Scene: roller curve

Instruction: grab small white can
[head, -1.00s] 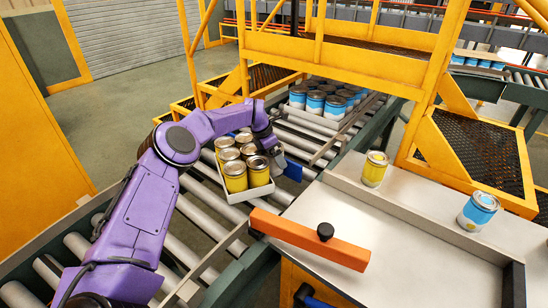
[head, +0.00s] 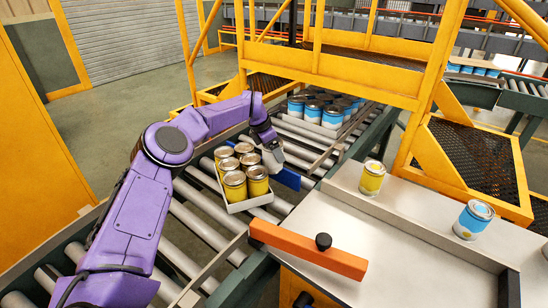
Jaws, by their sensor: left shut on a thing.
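No plain small white can shows. A shallow white tray (head: 250,204) with several yellow cans (head: 235,187) with metal lids sits on the rollers, left of centre. My left gripper (head: 284,174) is at the tray's right side, beside the cans, with a blue finger pad outside the tray. It is shut, apparently on the tray's right wall; the contact is hidden. A single yellow can (head: 372,179) and a blue and white can (head: 473,220) stand upright on the grey table at the right, apart from the gripper. My right gripper is not seen.
More blue and white cans (head: 332,112) stand grouped on the conveyor behind. An orange bar (head: 308,250) with a black knob lies along the table's left edge. A yellow frame (head: 335,75) spans the conveyor. Rollers in front of the tray (head: 205,232) are bare.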

